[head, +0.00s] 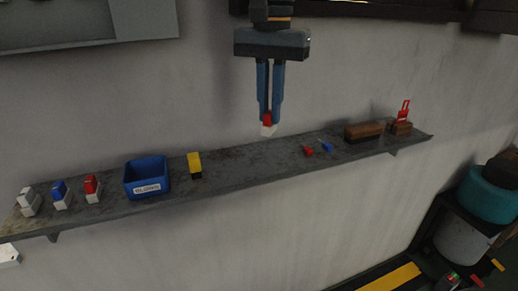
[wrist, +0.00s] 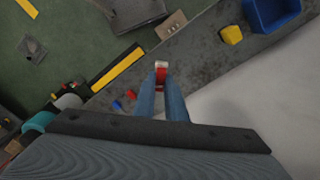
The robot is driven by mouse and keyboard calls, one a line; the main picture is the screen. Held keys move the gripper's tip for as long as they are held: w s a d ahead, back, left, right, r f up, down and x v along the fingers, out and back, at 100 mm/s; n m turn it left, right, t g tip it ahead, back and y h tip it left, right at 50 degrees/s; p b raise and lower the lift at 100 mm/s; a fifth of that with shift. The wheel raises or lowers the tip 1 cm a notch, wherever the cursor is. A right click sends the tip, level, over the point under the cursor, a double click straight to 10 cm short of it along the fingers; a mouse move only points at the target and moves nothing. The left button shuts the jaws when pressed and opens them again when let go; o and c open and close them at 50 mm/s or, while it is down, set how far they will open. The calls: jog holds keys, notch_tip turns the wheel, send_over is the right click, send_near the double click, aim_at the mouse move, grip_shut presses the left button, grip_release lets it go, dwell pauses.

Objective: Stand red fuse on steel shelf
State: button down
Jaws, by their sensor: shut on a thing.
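My gripper (head: 269,119) is shut on a red fuse (head: 267,128), a small block with a red upper part and a white lower end. It hangs upright or nearly so, in front of the wall and seemingly a little above the steel shelf (head: 240,172). In the wrist view the fuse (wrist: 161,70) sits between the fingertips (wrist: 162,82), its white end farthest out, with the grey shelf (wrist: 205,62) beyond it. I cannot tell the exact gap to the shelf.
Left on the shelf stand a white block (head: 29,201), blue-and-white (head: 61,194) and red-and-white (head: 92,188) blocks, a blue bin (head: 147,178) and a yellow-black block (head: 195,165). Right are small red (head: 308,152) and blue (head: 327,147) pieces and a brown block (head: 363,132). The shelf's middle is bare.

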jog(key=shift+w+f, duration=0.15)
jog(key=shift+f, duration=0.05)
notch_tip(320, 180, down, 10)
jog(key=shift+r+p, duration=0.2)
jog(key=shift+p, duration=1)
jog(key=c, duration=1.8)
grip_release()
jog(key=shift+o, duration=0.6)
jog(key=shift+r, duration=0.1)
notch_tip(320, 180, up, 7)
jog(key=shift+r+b, duration=0.2)
jog(key=shift+b, duration=0.75)
